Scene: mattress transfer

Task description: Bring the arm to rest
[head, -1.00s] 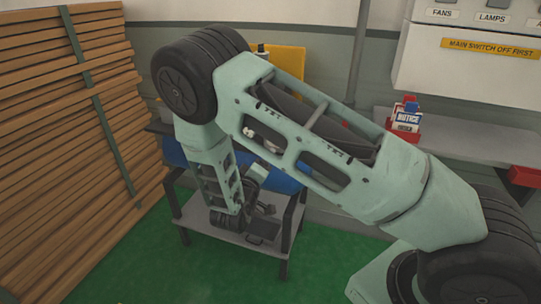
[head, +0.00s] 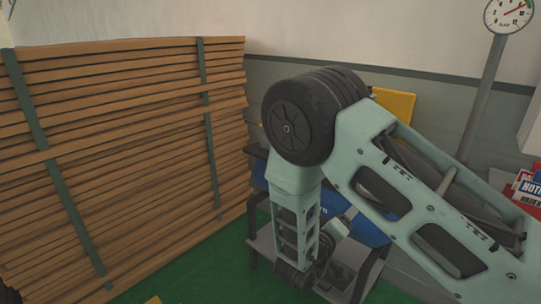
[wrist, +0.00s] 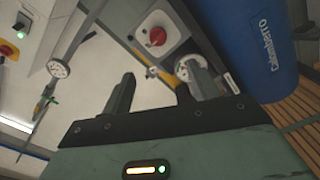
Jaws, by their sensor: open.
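My arm reaches across the right half of the head view, bent at a dark round joint, with its lower part pointing down at the low grey stand (head: 262,243). In the wrist view my gripper (wrist: 155,92) has its two dark fingers apart, with nothing held between them. In the head view the hand end is small and dark, partly lost against the stand, so its fingers cannot be made out.
A tall stack of strapped wooden boards (head: 120,150) fills the left. A dial gauge (head: 509,14) on a grey pipe stands at the right, near red and blue notices (head: 527,188). A red rotary switch (wrist: 157,36) shows in the wrist view. Green floor (head: 190,270) shows in front.

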